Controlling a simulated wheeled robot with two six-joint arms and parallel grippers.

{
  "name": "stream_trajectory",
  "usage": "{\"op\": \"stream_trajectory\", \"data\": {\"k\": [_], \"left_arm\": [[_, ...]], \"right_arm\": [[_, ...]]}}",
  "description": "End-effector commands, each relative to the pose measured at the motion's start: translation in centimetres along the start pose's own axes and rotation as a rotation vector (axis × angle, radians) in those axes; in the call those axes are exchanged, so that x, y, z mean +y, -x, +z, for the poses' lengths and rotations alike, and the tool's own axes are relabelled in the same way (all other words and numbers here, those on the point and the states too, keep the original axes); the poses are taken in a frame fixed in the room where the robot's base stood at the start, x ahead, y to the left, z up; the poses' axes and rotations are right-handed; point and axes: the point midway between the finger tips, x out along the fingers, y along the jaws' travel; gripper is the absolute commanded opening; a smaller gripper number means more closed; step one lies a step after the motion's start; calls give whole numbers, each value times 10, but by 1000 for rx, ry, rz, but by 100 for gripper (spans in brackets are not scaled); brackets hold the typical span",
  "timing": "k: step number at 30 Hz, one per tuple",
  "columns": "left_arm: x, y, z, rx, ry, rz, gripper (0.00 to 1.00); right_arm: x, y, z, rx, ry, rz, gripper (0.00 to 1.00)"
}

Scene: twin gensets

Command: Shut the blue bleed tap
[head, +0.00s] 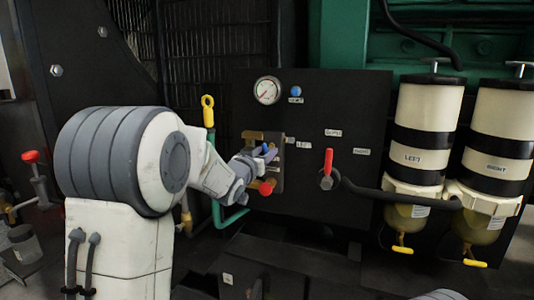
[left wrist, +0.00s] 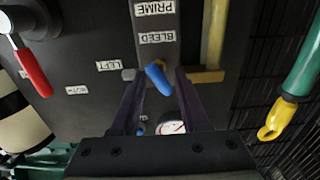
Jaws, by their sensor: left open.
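The blue bleed tap (left wrist: 158,79) has a short blue lever. In the head view the blue tap (head: 265,147) is partly hidden by my gripper. My left gripper (left wrist: 155,82) is open, with its two dark purple fingers on either side of the lever. I see a gap at the lever's left; whether the right finger touches it I cannot tell. In the head view my left gripper (head: 265,155) is at the valve block on the dark panel. My right gripper is not in view.
A red-handled valve (head: 328,162) stands to the right on the panel, with a black hose. A red knob (head: 266,188) is just below the gripper. A gauge (head: 267,90) and a blue button (head: 296,90) are above. Two filters (head: 419,140) stand at the right.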

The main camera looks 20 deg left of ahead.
Motion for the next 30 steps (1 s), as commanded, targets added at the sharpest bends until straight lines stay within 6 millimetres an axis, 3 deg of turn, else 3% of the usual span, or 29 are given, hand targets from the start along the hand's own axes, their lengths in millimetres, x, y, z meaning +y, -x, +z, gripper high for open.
{"op": "stream_trajectory", "data": {"k": [6, 14, 18, 30], "left_arm": [[0, -17, 0, 0, 0, 0, 45], [0, -18, 0, 0, 1, -1, 45], [0, -18, 0, 0, 1, -1, 0], [0, -17, 0, 1, -23, -1, 0]], "right_arm": [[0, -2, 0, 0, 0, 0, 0], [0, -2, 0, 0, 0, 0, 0], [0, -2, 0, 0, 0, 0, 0], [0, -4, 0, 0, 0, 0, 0]]}}
